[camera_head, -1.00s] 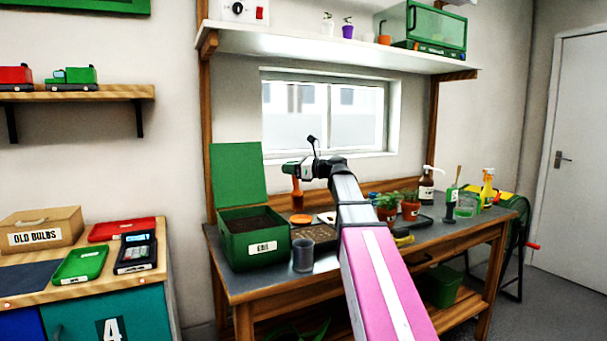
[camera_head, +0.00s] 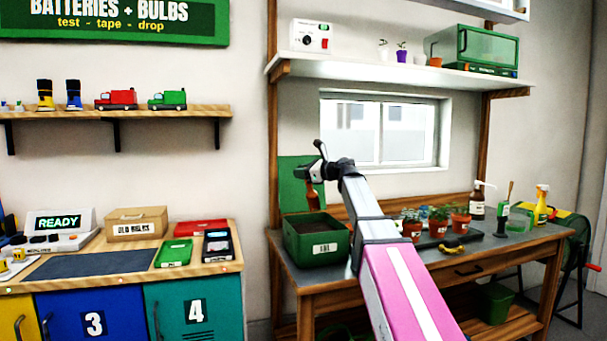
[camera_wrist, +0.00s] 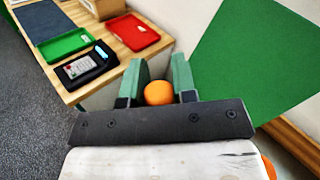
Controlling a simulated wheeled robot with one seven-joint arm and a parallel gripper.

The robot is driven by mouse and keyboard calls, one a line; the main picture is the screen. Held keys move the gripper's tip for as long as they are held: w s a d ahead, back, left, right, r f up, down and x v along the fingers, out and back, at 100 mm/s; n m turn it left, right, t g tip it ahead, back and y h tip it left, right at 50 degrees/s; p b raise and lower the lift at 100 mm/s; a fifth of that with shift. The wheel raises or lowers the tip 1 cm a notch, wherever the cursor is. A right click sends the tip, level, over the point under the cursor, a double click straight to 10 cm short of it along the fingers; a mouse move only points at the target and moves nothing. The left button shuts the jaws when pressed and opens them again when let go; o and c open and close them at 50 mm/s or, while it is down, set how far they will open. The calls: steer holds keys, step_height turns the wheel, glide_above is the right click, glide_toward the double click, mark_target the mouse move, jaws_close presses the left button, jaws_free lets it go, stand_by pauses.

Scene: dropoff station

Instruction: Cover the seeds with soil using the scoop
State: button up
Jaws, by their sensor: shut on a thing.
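My gripper (camera_head: 309,181) is shut on the scoop (camera_head: 313,198), whose orange-brown shape hangs down from it. In the wrist view my gripper's green fingers (camera_wrist: 158,90) close around a round orange end of the scoop (camera_wrist: 158,93). The scoop hangs over the green soil bin (camera_head: 316,250), above the dark soil (camera_head: 318,224) and apart from it. The bin's raised green lid (camera_head: 291,187) stands behind; it also shows in the wrist view (camera_wrist: 255,65). The seeds are not visible; my arm covers part of the bench.
Potted seedlings (camera_head: 438,218), a pump bottle (camera_head: 478,200) and a yellow spray bottle (camera_head: 541,205) stand on the workbench (camera_head: 505,248). A counter to the left holds a green tray (camera_head: 174,252), a red tray (camera_head: 201,227) and a box marked "OLD BULBS" (camera_head: 136,223). A shelf (camera_head: 390,70) runs above.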

step_height(320, 180, down, 6)
steer(key=shift+s, duration=0.15)
stand_by(0.6)
steer(key=shift+f, duration=0.9)
stand_by(2.3)
step_height(320, 180, up, 7)
stand_by(1.0)
stand_by(0.3)
